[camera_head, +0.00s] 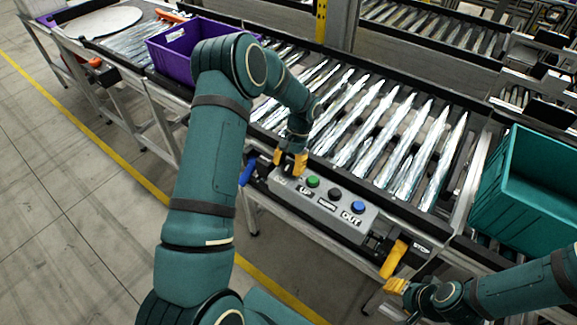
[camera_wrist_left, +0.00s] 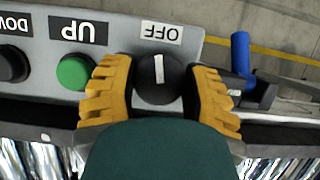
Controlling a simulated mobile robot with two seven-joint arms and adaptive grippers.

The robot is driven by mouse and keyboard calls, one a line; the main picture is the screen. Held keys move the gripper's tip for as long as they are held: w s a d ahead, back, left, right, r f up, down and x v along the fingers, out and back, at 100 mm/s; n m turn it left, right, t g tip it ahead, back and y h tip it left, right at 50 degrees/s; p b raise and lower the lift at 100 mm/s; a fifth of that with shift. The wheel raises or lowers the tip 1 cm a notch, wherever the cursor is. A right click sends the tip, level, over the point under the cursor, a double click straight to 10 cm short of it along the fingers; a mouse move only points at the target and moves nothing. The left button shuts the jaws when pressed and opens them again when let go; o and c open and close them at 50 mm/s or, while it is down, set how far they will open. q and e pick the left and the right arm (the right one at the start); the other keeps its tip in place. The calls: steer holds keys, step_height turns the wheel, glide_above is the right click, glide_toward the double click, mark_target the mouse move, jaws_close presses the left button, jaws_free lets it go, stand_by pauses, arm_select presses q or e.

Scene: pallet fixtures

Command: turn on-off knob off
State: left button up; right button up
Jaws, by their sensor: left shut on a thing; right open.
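The on-off knob (camera_wrist_left: 158,90) is a round black dial on a grey control box (camera_head: 325,205). Its white line points up toward the OFF label (camera_wrist_left: 161,34) in the left wrist view. My left gripper (camera_head: 291,163) has its yellow fingers on either side of the knob, closed on it. In the left wrist view, the gripper (camera_wrist_left: 158,95) hides the area below the knob. In the head view the gripper covers the knob. My right gripper (camera_head: 395,273) is open near the STOP label, low on the right, away from the knob.
Green (camera_head: 313,182), black (camera_head: 334,193) and blue (camera_head: 358,208) buttons line the box beside the knob. A blue handle (camera_wrist_left: 240,58) sits off the box's end. A roller conveyor (camera_head: 385,130) lies behind. A purple crate (camera_head: 176,50) and a teal crate (camera_head: 530,190) stand on the conveyors.

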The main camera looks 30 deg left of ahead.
arm_select(q)
steer(key=shift+m+y, duration=0.4)
steer(key=shift+m, duration=0.8)
steer(key=o, duration=0.9)
steer(key=shift+r, duration=0.1)
steer(key=v, duration=1.2)
steer(key=shift+s+d, duration=0.15)
steer(key=shift+s, duration=0.05)
